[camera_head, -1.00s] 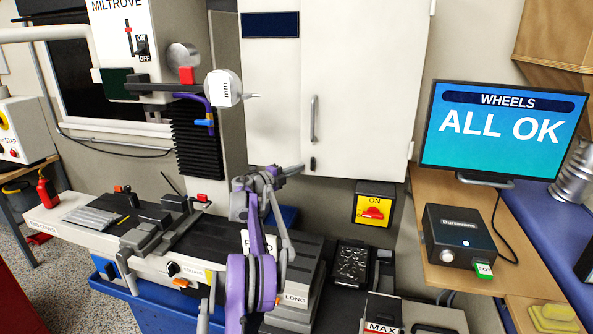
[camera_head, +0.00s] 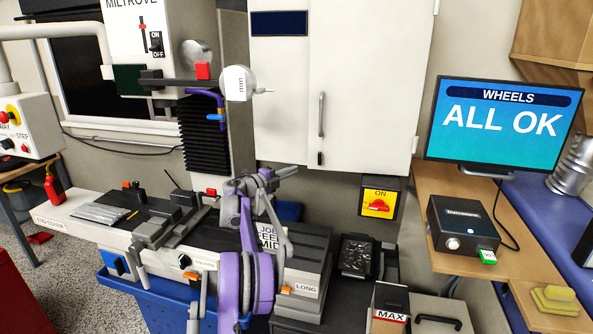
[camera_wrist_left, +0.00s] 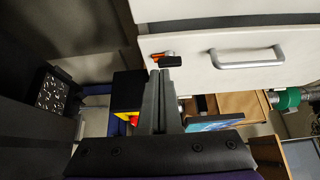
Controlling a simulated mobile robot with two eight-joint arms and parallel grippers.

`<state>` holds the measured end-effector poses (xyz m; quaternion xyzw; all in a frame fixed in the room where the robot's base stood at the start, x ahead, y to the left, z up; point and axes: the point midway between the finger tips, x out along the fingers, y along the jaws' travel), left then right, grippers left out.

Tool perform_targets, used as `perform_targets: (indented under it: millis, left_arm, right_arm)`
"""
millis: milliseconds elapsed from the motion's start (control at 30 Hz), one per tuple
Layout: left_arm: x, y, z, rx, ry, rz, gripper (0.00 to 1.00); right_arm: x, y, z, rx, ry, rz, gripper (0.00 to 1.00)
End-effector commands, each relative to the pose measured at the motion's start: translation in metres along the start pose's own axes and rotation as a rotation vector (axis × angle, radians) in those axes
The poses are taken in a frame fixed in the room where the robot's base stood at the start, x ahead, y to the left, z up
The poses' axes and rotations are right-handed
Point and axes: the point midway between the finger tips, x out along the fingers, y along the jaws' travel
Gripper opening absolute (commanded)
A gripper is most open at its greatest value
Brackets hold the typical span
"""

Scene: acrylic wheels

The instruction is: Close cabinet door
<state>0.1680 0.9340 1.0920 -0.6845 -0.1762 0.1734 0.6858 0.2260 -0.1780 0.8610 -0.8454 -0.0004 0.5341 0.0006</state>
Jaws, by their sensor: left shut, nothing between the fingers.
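The white cabinet door (camera_head: 368,85) hangs on the wall above the machine, with a vertical grey handle (camera_head: 321,115) and a small black latch (camera_head: 319,158) near its lower left corner. It looks flush with the panel to its left; a small gap cannot be told. In the left wrist view the door (camera_wrist_left: 225,48) shows its handle (camera_wrist_left: 247,57) and the latch (camera_wrist_left: 169,61). My left gripper (camera_head: 292,171) is shut and empty, just below and left of the latch. Its fingers (camera_wrist_left: 162,78) point toward the latch; contact cannot be told. My right gripper is not in view.
A milling machine with a long table (camera_head: 150,235) stands below and left. A yellow switch box (camera_head: 378,203) is under the cabinet. The monitor (camera_head: 500,120) and a black box (camera_head: 462,228) are on the right. The floor at lower left shows free room.

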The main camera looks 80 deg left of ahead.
Motion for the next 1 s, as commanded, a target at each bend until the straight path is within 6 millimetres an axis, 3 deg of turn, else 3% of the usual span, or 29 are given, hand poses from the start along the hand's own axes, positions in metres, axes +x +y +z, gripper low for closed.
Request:
perform_targets:
  millis: [133, 333, 567, 767, 1000]
  left_arm:
    - [-0.030, 0.001, 0.004, 0.000, -0.001, 0.000, 0.00]
    - [-0.052, 0.000, 0.005, -0.001, 0.002, 0.000, 0.00]
    - [-0.053, -0.023, -0.043, -0.002, 0.113, -0.001, 0.00]
    - [-0.039, -0.020, -0.050, -0.001, 0.126, 0.001, 0.00]
    - [0.009, -0.021, -0.056, -0.002, 0.127, 0.000, 0.00]
  right_arm:
    - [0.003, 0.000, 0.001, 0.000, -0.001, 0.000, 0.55]
    - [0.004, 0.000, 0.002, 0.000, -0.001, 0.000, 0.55]
    - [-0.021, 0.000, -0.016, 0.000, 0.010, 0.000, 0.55]
    - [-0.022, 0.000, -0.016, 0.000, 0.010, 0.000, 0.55]
    - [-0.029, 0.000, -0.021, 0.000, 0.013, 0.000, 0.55]
